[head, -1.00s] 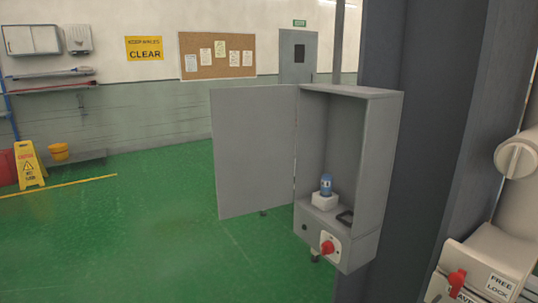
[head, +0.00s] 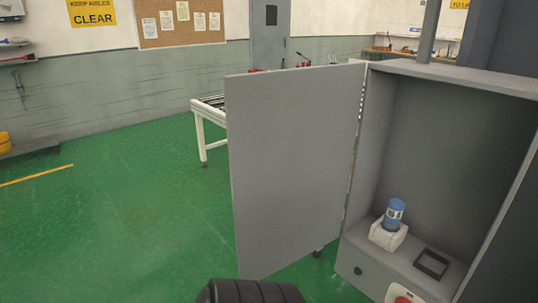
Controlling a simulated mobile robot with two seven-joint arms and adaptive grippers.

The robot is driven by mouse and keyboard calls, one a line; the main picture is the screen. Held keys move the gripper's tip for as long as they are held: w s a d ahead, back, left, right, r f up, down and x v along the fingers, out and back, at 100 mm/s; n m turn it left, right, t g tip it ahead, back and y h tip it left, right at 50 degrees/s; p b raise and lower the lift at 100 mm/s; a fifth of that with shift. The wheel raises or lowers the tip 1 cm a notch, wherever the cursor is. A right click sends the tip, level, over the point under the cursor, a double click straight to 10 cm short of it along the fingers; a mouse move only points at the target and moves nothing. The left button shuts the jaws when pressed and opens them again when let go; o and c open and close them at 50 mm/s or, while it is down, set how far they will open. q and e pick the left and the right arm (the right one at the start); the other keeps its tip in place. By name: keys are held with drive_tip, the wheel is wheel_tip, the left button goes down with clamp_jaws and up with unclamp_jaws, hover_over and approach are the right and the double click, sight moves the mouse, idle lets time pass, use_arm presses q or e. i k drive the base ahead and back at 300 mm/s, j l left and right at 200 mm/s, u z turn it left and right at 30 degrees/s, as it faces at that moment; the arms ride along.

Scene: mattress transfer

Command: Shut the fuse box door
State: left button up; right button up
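The grey fuse box (head: 427,118) is large at the right of the head view, its front open. Its flat grey door (head: 295,165) stands wide open to the left, hinged on the box's left edge. Inside, a blue fuse (head: 394,213) stands upright in a white holder (head: 388,236), beside a dark square frame (head: 431,263). A red knob (head: 403,300) is cut off at the bottom edge. A black ribbed part, apparently of my arm, shows below the door at the bottom centre. Neither gripper's fingers are in view.
A white-legged roller table (head: 205,125) stands behind the door. A yellow floor line (head: 35,176) and a wide stretch of clear green floor (head: 130,220) lie to the left. A dark post (head: 430,30) rises behind the box.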

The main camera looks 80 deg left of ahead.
sight(291, 133)
drive_tip(key=k+j, duration=0.1)
drive_tip(key=j, duration=0.35)
drive_tip(key=k+j, duration=0.15)
drive_tip(key=j, duration=0.35)
drive_tip(key=k+j, duration=0.1)
drive_tip(key=j, duration=0.35)
drive_tip(key=k+j, duration=0.1)
drive_tip(key=j, duration=0.35)
drive_tip(key=k+j, duration=0.1)
drive_tip(key=j, duration=0.35)
